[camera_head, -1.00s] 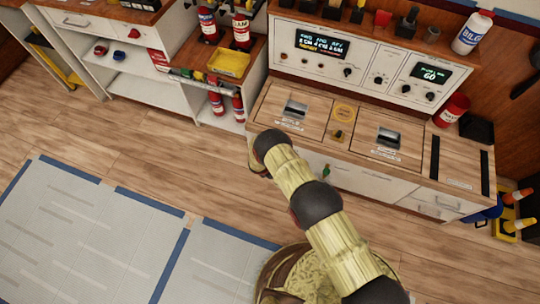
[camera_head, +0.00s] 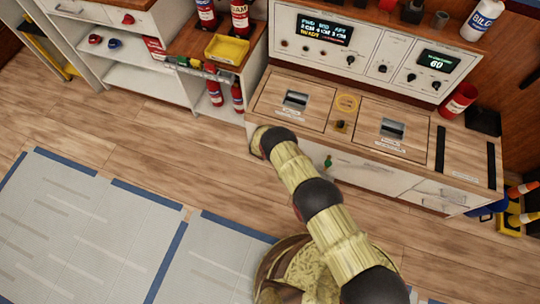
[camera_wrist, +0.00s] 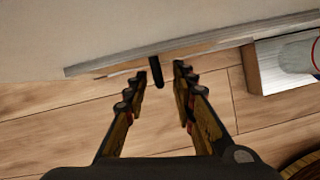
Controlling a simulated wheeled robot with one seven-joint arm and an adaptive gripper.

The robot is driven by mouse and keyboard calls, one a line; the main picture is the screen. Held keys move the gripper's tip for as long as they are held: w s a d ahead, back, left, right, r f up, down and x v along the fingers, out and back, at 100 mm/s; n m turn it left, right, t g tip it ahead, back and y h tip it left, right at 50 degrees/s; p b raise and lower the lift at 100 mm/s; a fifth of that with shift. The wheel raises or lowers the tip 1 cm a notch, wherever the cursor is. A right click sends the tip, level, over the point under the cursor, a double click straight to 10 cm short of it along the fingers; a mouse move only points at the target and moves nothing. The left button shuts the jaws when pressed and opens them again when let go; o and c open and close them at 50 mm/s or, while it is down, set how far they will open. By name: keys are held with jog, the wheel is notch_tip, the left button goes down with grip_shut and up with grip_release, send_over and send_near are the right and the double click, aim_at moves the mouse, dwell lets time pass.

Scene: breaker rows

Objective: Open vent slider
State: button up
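My gripper (camera_wrist: 159,76) is open in the wrist view, with its two dark, jointed fingers apart. A short black peg-like handle (camera_wrist: 156,72) sticks out from the edge of a pale panel (camera_wrist: 120,30) and shows between the fingertips. I cannot tell whether either finger touches it, and nothing is gripped. I cannot tell for sure that this peg is the vent slider. In the head view my arm reaches to the left front of the wood-topped cabinet (camera_head: 275,118); my gripper is hidden there behind the arm.
The control panel (camera_head: 375,58) with lit displays stands behind the cabinet top. A yellow tray (camera_head: 227,49) and fire extinguishers (camera_head: 238,95) are at the left. Wooden floor (camera_head: 130,135) is clear before the cabinets.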

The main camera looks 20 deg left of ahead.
jog(key=shift+f, duration=0.1)
jog(key=shift+c, duration=0.6)
grip_shut()
dwell(0.4)
